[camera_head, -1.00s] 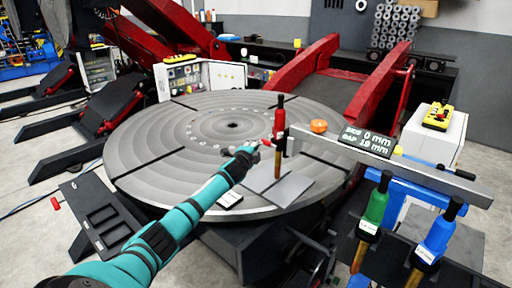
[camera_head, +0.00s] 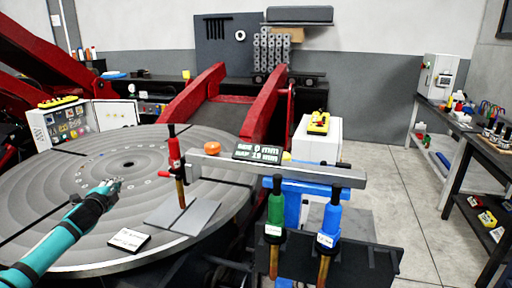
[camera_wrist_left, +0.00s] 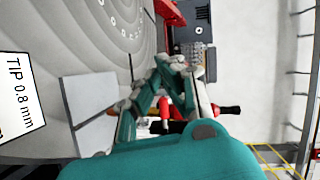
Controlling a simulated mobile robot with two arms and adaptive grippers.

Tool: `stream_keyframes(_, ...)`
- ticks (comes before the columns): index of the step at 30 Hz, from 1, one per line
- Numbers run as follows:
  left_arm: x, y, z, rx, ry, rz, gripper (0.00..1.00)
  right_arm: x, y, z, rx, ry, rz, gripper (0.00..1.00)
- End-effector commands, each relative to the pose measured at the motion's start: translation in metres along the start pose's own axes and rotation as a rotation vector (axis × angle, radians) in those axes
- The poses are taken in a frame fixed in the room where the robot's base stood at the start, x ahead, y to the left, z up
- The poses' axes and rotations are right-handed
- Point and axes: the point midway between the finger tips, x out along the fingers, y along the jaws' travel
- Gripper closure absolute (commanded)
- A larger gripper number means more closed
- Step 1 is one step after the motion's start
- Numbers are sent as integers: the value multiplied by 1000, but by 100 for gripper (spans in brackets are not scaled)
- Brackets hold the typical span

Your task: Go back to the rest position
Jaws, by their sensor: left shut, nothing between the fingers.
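My left gripper (camera_head: 112,187) comes in from the left over the grey round positioner table (camera_head: 60,240). It is shut and empty, apart from the red-handled tool (camera_head: 175,160) that stands upright to its right. In the left wrist view its fingers (camera_wrist_left: 165,85) show with the red tool (camera_wrist_left: 228,109) behind them. My right gripper is not in view.
A grey bar (camera_head: 300,174) carries a display reading 0 mm and 19 mm. A green-handled tool (camera_head: 275,213) and a blue-handled tool (camera_head: 329,221) stand in a dark rack (camera_head: 372,260). A white label card (camera_head: 128,239) lies on the table. Open floor (camera_head: 390,190) lies at right.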

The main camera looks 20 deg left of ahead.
Motion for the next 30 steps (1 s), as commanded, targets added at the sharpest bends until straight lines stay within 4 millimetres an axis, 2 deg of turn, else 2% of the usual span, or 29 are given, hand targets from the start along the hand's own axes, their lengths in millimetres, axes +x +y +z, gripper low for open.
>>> stream_keyframes(2, 0, 5, -3, -4, 2, 7, 100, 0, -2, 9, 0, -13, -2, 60)
stream_keyframes(5, -4, 30, -19, -25, 10, 45, 100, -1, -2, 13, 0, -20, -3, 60)
stream_keyframes(8, -17, 77, -50, -72, 18, 121, 100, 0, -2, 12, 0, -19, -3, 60)
stream_keyframes(11, -43, 137, -89, -139, 21, 225, 100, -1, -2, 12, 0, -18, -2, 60)
stream_keyframes(12, -57, 160, -104, -169, 16, 269, 100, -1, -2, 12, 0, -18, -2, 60)
stream_keyframes(15, -98, 215, -139, -247, -1, 380, 100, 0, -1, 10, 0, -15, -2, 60)
stream_keyframes(17, -128, 245, -158, -298, -19, 450, 100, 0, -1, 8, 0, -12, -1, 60)
stream_keyframes(20, -186, 287, -187, -389, -61, 569, 100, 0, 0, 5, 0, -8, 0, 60)
stream_keyframes(21, -211, 301, -197, -428, -84, 617, 100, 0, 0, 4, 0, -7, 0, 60)
stream_keyframes(24, -274, 326, -216, -524, -155, 729, 100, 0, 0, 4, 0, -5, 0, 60)
stream_keyframes(27, -325, 337, -226, -601, -224, 813, 100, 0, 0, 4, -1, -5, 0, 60)
stream_keyframes(30, -364, 341, -231, -662, -288, 876, 100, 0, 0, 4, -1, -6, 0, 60)
